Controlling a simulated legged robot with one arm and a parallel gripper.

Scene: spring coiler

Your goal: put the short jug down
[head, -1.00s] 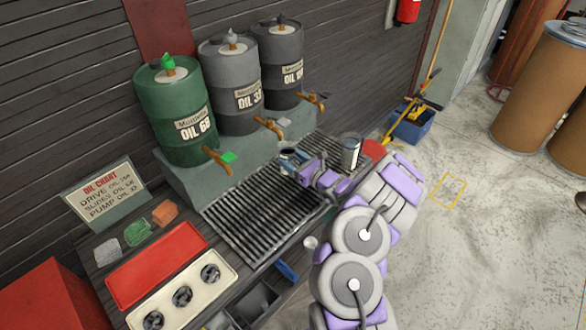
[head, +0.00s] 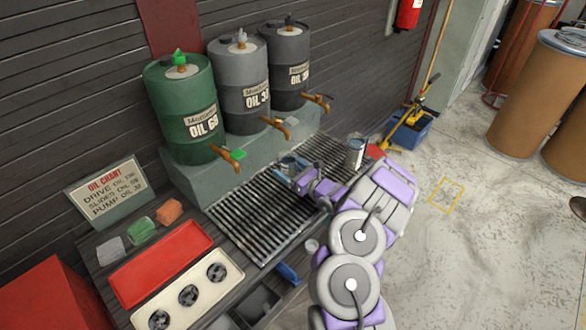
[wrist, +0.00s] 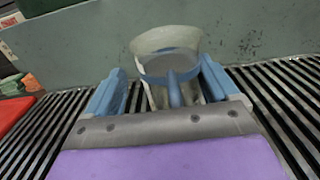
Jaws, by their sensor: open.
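The short jug (wrist: 168,52) is a pale, translucent vessel with a blue band and a blue handle. In the wrist view it stands upright, just ahead of and between my gripper's two blue fingers (wrist: 165,88). The fingers are spread, with gaps on both sides of the handle. In the head view the jug (head: 288,163) is small and partly hidden by my gripper (head: 298,174), low over the slatted drip grate (head: 262,222). Its base is hidden, so I cannot tell whether it touches the slats.
A taller jug (head: 355,152) stands at the grate's far right end. Green (head: 180,108) and grey oil drums (head: 242,85) with taps stand on a ledge behind the grate. A red tray (head: 160,263) lies at the left. The grate's left part is clear.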

